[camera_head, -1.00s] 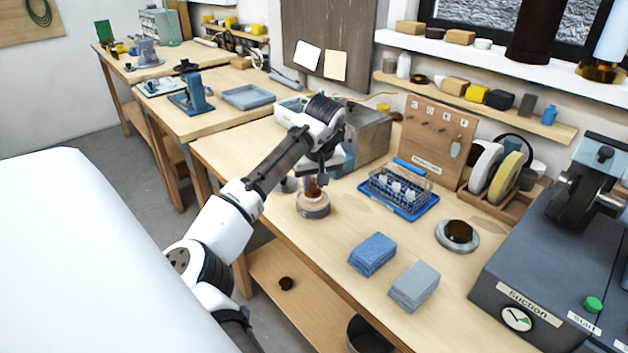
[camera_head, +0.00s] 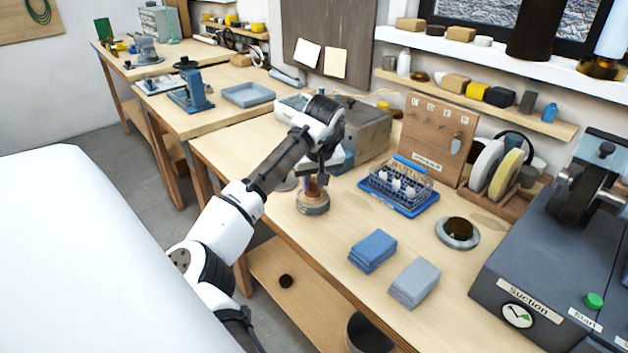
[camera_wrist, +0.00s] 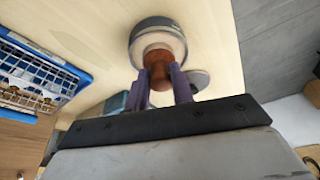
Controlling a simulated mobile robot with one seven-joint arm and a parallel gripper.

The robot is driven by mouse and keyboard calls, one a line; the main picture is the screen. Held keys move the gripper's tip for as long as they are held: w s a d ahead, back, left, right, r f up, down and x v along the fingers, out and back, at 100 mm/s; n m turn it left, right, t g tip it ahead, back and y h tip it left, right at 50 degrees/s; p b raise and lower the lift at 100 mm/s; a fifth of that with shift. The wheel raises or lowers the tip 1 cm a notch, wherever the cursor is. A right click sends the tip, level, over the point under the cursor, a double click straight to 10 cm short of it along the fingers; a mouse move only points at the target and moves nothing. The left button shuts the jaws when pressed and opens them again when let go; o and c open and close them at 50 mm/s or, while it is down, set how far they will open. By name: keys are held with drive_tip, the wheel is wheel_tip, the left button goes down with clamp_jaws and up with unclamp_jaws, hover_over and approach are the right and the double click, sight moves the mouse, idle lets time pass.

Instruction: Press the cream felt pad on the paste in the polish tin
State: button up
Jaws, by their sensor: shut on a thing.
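My gripper (camera_head: 316,184) is shut on the reddish-brown handle (camera_wrist: 158,72) of the felt pad. The cream pad (camera_wrist: 158,41) shows as a pale disc below the handle in the wrist view. It sits at a round dark grey base (camera_wrist: 150,22) on the bench, which also shows in the head view (camera_head: 313,209). Whether the pad rests on the base or is just above it I cannot tell. A round grey dish with a dark brown round middle (camera_head: 458,231), apparently the polish tin with its paste, stands farther right on the bench, apart from my gripper.
A blue tray (camera_head: 408,211) with a wire basket stands between the pad and the dish. Blue (camera_head: 372,250) and grey (camera_head: 414,282) blocks lie nearer the front edge. A grey suction machine (camera_head: 545,275) stands at right. A grey disc (camera_wrist: 198,79) lies close behind my fingers.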

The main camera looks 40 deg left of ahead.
drive_tip(key=shift+r+p, duration=2.7)
drive_tip(key=shift+r, duration=0.75)
